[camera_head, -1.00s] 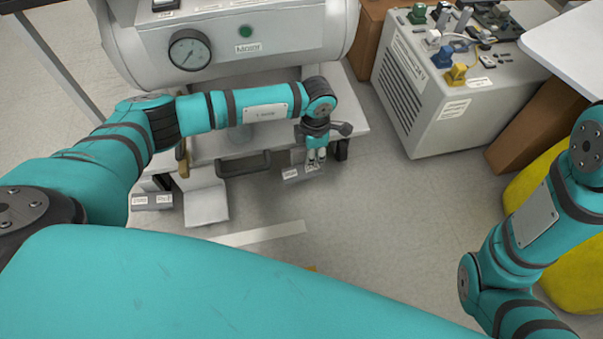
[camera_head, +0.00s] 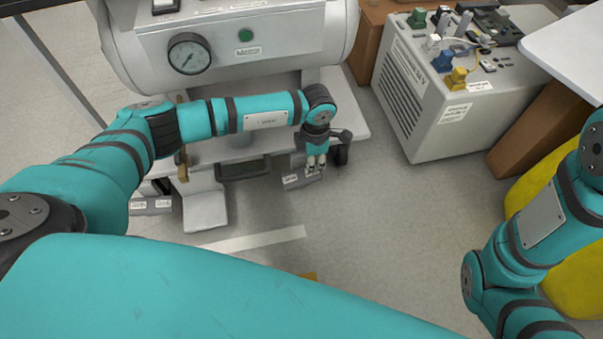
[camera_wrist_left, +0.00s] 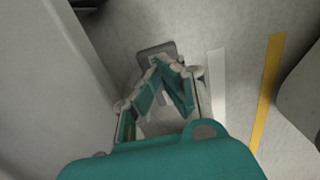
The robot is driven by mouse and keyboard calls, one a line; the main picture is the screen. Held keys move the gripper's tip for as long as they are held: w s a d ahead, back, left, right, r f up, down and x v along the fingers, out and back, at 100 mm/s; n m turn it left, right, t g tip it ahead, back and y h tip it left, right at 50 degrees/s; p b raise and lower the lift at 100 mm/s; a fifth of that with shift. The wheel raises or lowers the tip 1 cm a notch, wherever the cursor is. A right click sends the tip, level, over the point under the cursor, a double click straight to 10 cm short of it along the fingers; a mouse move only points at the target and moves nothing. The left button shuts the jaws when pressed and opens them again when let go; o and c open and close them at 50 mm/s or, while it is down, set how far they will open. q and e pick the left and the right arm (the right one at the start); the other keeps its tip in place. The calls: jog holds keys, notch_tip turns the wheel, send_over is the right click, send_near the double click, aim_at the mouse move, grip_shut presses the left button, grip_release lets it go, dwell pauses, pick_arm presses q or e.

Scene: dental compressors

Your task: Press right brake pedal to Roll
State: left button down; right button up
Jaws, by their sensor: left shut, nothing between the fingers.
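The right brake pedal (camera_head: 291,182) is a small grey plate with a white label, low at the front right of the compressor cart. My left gripper (camera_head: 315,170) points down over the pedal's right part, its fingers shut and empty. In the left wrist view the shut fingertips (camera_wrist_left: 170,66) overlap the grey pedal plate (camera_wrist_left: 155,50). I cannot tell whether they touch it. The fingers hide part of the pedal. My right arm shows at the right edge, but its gripper is out of view.
The compressor tank (camera_head: 240,42) with a gauge (camera_head: 189,54) stands above the pedals. A left pedal (camera_head: 151,206) sits at the front left. A grey machine (camera_head: 440,110) stands to the right. White (camera_head: 255,239) and yellow (camera_wrist_left: 268,85) floor strips lie on open floor.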

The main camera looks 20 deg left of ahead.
pick_arm(q)
jog(key=shift+f, duration=0.4)
dwell(0.7)
